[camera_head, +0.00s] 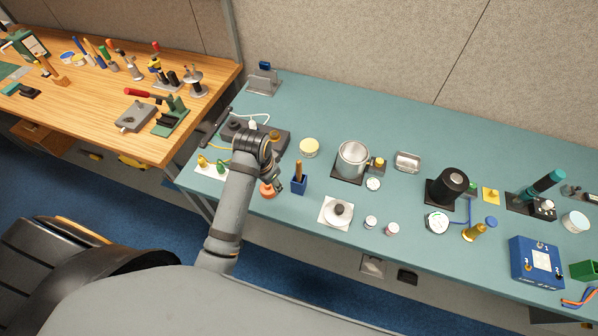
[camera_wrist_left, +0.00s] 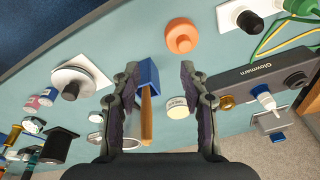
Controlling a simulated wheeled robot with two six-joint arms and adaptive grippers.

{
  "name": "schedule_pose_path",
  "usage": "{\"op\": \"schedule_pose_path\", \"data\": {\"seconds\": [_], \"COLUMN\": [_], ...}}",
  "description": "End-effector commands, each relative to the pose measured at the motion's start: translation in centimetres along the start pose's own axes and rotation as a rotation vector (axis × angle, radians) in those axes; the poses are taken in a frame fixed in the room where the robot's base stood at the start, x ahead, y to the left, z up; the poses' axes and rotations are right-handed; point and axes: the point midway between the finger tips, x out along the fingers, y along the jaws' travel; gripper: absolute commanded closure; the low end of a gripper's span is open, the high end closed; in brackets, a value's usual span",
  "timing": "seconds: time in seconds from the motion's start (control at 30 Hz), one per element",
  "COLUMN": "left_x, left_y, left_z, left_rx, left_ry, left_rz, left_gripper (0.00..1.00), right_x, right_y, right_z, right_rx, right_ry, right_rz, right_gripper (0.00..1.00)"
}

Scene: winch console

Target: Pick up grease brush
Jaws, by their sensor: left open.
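The grease brush appears to be the wooden-handled tool (camera_head: 299,168) standing upright in a small blue holder (camera_head: 299,186) on the teal bench; its bristle end is hidden inside. In the left wrist view the handle (camera_wrist_left: 146,118) and the blue holder (camera_wrist_left: 149,72) show between my fingers, close to the left-hand finger. My left gripper (camera_wrist_left: 160,78) is open, with nothing held. In the head view my left gripper (camera_head: 279,182) is mostly hidden by my arm and lies just left of the holder. My right gripper is not in view.
An orange knob-like object (camera_head: 267,189) stands left of the holder. A control box (camera_head: 272,140) with cables is behind my arm. A cream round tin (camera_head: 309,147) and a metal pot (camera_head: 352,157) stand behind and right. A white plate with a knob (camera_head: 337,212) lies in front right.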

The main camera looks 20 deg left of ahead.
Motion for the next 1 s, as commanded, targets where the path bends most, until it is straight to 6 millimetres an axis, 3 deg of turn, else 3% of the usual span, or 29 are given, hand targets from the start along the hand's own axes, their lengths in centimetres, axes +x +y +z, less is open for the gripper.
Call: {"op": "schedule_pose_path", "data": {"seconds": [0.03,0.2,0.33,0.5,0.7,0.8,1.0], "left_x": [-0.7,-3.1,-5.0,-5.5,-2.1,-1.6,-0.3], "left_y": [0.0,0.7,1.3,1.6,2.0,2.1,2.2], "left_z": [-1.9,-7.1,-9.9,-10.6,-10.3,-10.4,-10.3], "left_rx": [0.042,0.223,0.34,0.38,0.378,0.378,0.377], "left_ry": [0.003,-0.008,-0.013,-0.017,-0.016,-0.019,-0.015], "left_rz": [0.018,0.087,0.124,0.138,0.138,0.139,0.136], "left_gripper": [0.56,0.56,0.56,0.56,0.56,0.56,0.56], "right_x": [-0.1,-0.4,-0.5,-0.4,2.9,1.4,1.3], "right_y": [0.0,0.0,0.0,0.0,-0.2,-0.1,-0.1], "right_z": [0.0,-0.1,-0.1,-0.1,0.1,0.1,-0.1], "right_rx": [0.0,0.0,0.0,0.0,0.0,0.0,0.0], "right_ry": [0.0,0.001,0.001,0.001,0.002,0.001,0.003], "right_rz": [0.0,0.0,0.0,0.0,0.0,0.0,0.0], "right_gripper": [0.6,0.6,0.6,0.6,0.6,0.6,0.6]}}
